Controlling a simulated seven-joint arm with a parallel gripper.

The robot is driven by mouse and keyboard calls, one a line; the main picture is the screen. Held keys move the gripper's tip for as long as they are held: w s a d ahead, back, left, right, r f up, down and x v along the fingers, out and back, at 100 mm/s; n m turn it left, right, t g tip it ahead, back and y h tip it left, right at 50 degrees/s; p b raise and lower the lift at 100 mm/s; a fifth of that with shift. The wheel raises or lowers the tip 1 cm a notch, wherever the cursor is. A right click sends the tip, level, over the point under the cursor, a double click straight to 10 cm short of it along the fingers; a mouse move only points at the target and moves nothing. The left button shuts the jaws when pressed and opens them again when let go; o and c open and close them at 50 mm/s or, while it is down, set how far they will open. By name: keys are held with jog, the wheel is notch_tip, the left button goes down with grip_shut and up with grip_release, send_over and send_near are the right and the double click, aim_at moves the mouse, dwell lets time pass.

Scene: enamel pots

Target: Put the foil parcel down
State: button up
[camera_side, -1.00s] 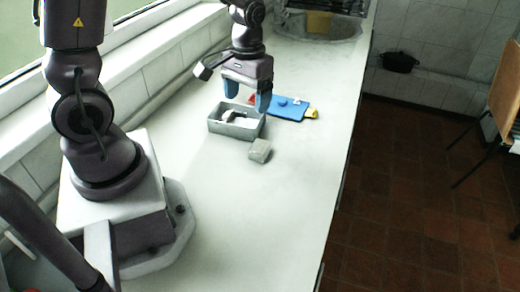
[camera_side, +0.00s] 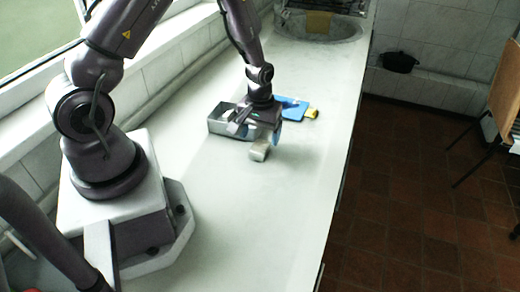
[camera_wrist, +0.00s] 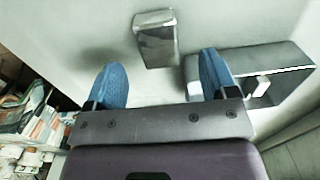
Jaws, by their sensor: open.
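The foil parcel (camera_side: 259,153) is a small silvery-grey block. It rests on the pale counter, in front of the grey metal tin (camera_side: 217,121). In the wrist view the parcel (camera_wrist: 155,40) lies beyond my fingertips, roughly between their lines, with the tin (camera_wrist: 285,62) to its right. My gripper (camera_side: 263,136) is low, just above and behind the parcel in the side view, and hides part of the tin. In the wrist view my gripper (camera_wrist: 162,72) has its blue fingers wide apart with nothing between them.
A blue board (camera_side: 292,104) with a yellow end (camera_side: 311,113) lies behind my gripper. A sink (camera_side: 318,30) is at the far end. The counter in front of the parcel is clear; its right edge drops to the tiled floor.

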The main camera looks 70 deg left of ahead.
aim_at(260, 146)
notch_tip(260, 146, down, 4)
jog(key=shift+d+f, duration=0.1)
jog(key=shift+f, duration=0.15)
jog(key=shift+c, duration=0.3)
jog(key=c, duration=1)
jog(key=shift+c, duration=0.2)
